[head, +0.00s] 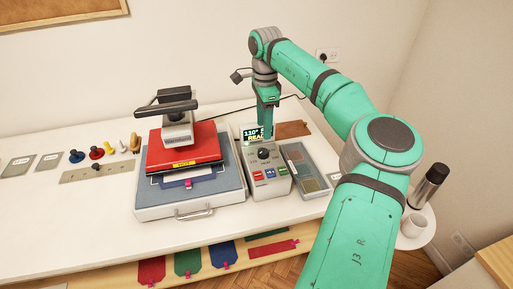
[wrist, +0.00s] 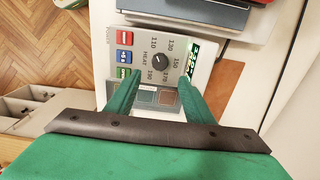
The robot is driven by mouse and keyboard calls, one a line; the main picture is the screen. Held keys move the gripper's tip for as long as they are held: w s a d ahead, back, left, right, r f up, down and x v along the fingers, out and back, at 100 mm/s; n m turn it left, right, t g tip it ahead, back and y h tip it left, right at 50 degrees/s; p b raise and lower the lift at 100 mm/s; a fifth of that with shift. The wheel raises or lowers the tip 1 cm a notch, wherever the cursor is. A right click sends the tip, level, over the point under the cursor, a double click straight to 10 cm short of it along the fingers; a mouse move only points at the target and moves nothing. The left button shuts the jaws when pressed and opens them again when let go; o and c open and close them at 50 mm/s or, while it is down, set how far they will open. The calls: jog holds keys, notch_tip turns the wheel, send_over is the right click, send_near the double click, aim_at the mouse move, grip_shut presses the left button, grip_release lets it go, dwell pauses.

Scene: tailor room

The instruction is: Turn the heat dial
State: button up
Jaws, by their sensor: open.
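The heat dial (head: 263,153) is a dark round knob on the grey control box (head: 277,188), below a lit display (head: 256,134) that reads 110° and a partly hidden word. In the wrist view the dial (wrist: 159,58) sits within a ring of numbers from 110 to 190 beside the word HEAT, with a white pointer mark. My gripper (head: 267,103) points down above the box, near the display. In the wrist view its two green fingers (wrist: 157,80) are apart with nothing between them. The dial shows just beyond the fingertips; I cannot tell whether they touch the box.
Red, blue and green buttons (wrist: 124,55) line the box beside the dial. A red heat press (head: 185,147) stands left of the box. A swatch tray (head: 304,170) lies right of it. A flask (head: 427,186) and white cup (head: 414,224) stand on a round side table.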

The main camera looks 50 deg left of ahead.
aim_at(262, 151)
notch_tip(262, 151, down, 10)
jog(key=shift+f, duration=0.25)
jog(key=shift+w+d, duration=0.1)
jog(key=shift+s, duration=0.2)
jog(key=c, duration=1)
jog(key=shift+s+a, duration=0.2)
jog(key=shift+a, duration=0.05)
jog(key=shift+c, duration=0.2)
